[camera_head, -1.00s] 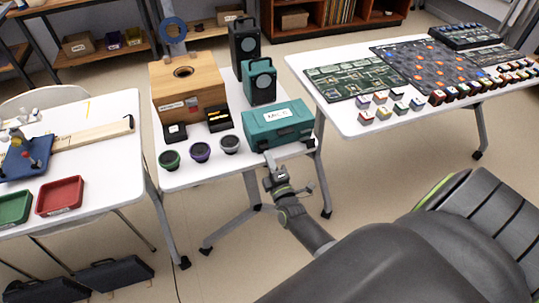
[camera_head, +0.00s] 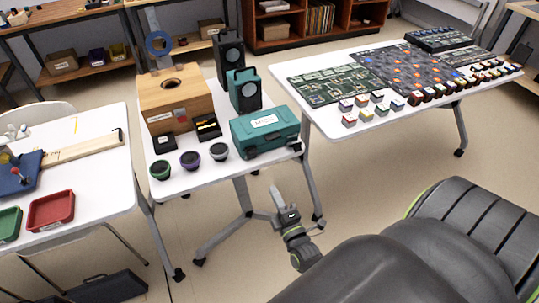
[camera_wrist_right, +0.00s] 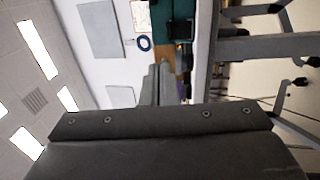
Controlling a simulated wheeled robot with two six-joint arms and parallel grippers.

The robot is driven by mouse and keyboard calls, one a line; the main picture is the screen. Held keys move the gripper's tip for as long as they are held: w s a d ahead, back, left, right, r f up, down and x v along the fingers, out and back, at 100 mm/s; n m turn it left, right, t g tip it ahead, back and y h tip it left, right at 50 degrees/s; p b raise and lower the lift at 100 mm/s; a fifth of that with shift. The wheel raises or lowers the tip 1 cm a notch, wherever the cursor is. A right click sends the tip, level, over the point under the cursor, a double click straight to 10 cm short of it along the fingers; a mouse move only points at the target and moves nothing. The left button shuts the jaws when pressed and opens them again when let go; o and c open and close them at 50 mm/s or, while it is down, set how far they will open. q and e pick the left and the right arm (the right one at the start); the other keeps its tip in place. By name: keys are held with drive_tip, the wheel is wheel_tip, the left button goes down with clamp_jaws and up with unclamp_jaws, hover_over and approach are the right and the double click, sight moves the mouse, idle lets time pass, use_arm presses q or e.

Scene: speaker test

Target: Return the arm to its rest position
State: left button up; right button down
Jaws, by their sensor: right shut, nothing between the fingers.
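My right gripper (camera_head: 275,193) is shut and empty in the head view. It hangs over the floor in front of the middle table (camera_head: 190,181), below the table's front edge and apart from it. In the right wrist view my gripper fingers (camera_wrist_right: 157,85) lie together, with nothing between them. My left gripper is not in view. The teal case (camera_head: 265,132) is closed and stands near the front right of the middle table, above my right gripper in the picture.
The middle table holds a wooden box (camera_head: 178,98), two speakers and several small round drivers (camera_head: 190,160). The left table carries red (camera_head: 50,210) and green trays. The right table (camera_head: 345,132) holds circuit boards and small blocks. Open floor surrounds my right gripper.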

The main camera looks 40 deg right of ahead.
drive_tip(key=shift+s+a, duration=0.1)
drive_tip(key=shift+s, duration=0.4)
drive_tip(key=s+f+m+g+y, duration=0.1)
drive_tip(key=s+f+m+g, duration=0.2)
drive_tip(key=f, duration=0.5)
drive_tip(key=s+a+f+m+g+y, duration=0.1)
drive_tip(key=s+f+m+g, duration=0.15)
drive_tip(key=s+f, duration=0.4)
drive_tip(key=s+f+m+g+y, duration=0.15)
drive_tip(key=f+g, duration=0.25)
drive_tip(key=f, duration=0.6)
drive_tip(key=s+f+m+g, duration=0.4)
drive_tip(key=s+f, duration=0.2)
drive_tip(key=s, duration=0.6)
drive_tip(key=s+f+m+g, duration=0.4)
drive_tip(key=s+f+m, duration=0.1)
drive_tip(key=s, duration=0.7)
drive_tip(key=shift+f+g, duration=0.35)
drive_tip(key=shift+f, duration=0.25)
drive_tip(key=shift+a, duration=0.1)
